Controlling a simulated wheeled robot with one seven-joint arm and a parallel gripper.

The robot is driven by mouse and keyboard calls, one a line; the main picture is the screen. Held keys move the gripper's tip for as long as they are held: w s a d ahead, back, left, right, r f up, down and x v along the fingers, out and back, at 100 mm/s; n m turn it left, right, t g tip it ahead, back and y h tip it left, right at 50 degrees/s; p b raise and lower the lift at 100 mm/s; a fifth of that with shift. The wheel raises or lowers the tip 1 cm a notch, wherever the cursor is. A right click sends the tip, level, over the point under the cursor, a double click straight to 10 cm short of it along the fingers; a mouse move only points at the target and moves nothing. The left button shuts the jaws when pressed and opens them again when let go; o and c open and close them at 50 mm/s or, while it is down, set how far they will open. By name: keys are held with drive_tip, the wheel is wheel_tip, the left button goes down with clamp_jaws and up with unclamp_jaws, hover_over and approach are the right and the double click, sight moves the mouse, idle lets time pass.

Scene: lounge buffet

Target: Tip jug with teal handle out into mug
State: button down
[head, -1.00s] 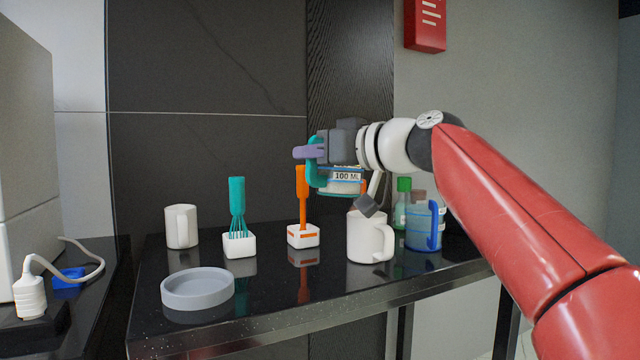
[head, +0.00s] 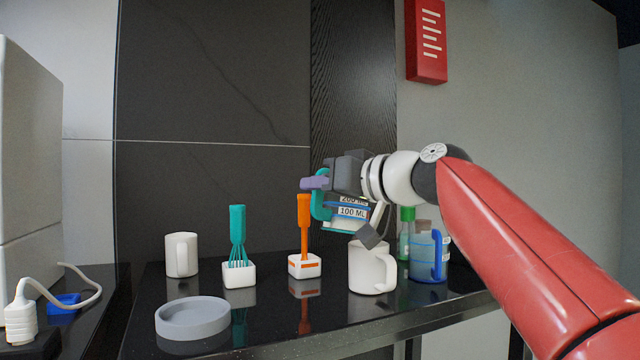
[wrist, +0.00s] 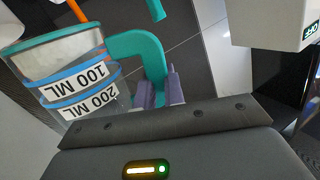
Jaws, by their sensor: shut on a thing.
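The clear jug with teal handle (head: 346,226) has blue bands and 100 ML and 200 ML labels. It hangs slightly tilted, above and a little left of the near white mug (head: 371,272) in the head view. My gripper (head: 312,184) is shut on the teal handle, which shows between the purple fingers in the wrist view (wrist: 160,94). The jug body also shows in the wrist view (wrist: 68,66). The mug stands upright on the counter, its handle to the right; part of my wrist hides some of its rim. I cannot tell what the jug contains.
A blue-handled jug (head: 428,259) and a green-capped bottle (head: 405,236) stand right of the near mug. An orange utensil (head: 304,222), a teal whisk (head: 238,240), another white mug (head: 181,256) and a grey round dish (head: 193,318) stand left. The front middle of the counter is clear.

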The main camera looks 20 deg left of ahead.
drive_tip(key=shift+f, duration=0.35)
drive_tip(key=m, duration=0.3)
drive_tip(key=shift+w+d+f+g+p, duration=0.1)
drive_tip(key=shift+w+f+g+p, duration=0.1)
drive_tip(key=shift+g+p, duration=0.1)
drive_tip(key=m, duration=0.1)
drive_tip(key=w+m+p, duration=0.1)
drive_tip(key=m+p, duration=0.1)
drive_tip(key=shift+w+d+r+m, duration=0.15)
drive_tip(key=shift+w+d+m, duration=0.15)
drive_tip(key=shift+m, duration=0.1)
drive_tip(key=shift+w+d+r+m+y+p, duration=0.15)
drive_tip(key=shift+w+r+m+p, duration=0.35)
drive_tip(key=shift+m+p, duration=0.25)
drive_tip(key=shift+w+d+r+m+y+p, duration=0.15)
drive_tip(key=shift+w+r+m+p, duration=0.3)
drive_tip(key=shift+m+p, duration=0.3)
drive_tip(key=shift+w+f+g, duration=0.1)
drive_tip(key=shift+w+g, duration=0.05)
drive_tip(key=shift+g, duration=0.15)
drive_tip(key=shift+w+p, duration=0.1)
drive_tip(key=shift+p, duration=0.25)
